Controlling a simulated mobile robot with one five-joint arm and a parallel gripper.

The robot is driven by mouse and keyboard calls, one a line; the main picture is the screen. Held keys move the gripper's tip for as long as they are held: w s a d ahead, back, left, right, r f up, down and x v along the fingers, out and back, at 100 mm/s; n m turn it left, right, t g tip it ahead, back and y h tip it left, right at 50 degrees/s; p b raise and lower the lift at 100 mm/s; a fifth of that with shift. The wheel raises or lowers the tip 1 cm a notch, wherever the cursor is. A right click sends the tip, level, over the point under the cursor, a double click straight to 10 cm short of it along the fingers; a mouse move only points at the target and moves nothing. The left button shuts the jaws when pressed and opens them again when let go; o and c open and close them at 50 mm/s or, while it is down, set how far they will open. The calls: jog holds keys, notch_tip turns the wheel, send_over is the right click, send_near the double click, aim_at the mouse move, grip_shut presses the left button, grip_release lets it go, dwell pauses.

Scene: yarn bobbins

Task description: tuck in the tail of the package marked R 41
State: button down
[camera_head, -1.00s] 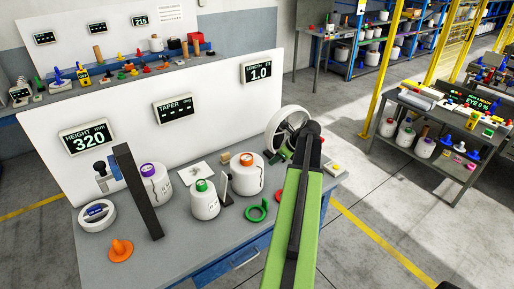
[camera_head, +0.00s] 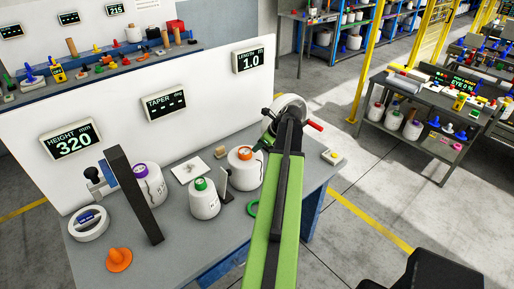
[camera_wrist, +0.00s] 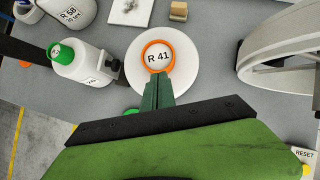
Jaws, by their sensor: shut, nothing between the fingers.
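The package marked R 41 (camera_wrist: 183,72) is white with an orange ring around its label, seen from above in the wrist view. In the head view it is the white package with the orange top (camera_head: 241,175), standing upright on the bench. I cannot make out its yarn tail. My gripper (camera_wrist: 158,78) is shut and empty. Its green fingers overlap the near edge of the orange ring in the wrist view; I cannot tell if they touch. In the head view my gripper (camera_head: 267,139) shows only partly, beside my arm's end.
A green-topped package (camera_head: 204,203) and a purple-topped one (camera_head: 152,187) stand to the left. A dark post (camera_head: 135,195) rises at left. A large white wheel (camera_wrist: 285,50) stands right. A green ring (camera_head: 252,208) lies in front.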

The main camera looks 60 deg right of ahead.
aim_at(254, 159)
jog(key=shift+s+f+b, duration=0.1)
jog(key=shift+f+b, duration=1.8)
jog(key=shift+f, duration=0.3)
jog(key=shift+f, duration=0.1)
notch_tip(254, 159, up, 9)
jog(key=p, duration=0.8)
jog(key=shift+p, duration=0.35)
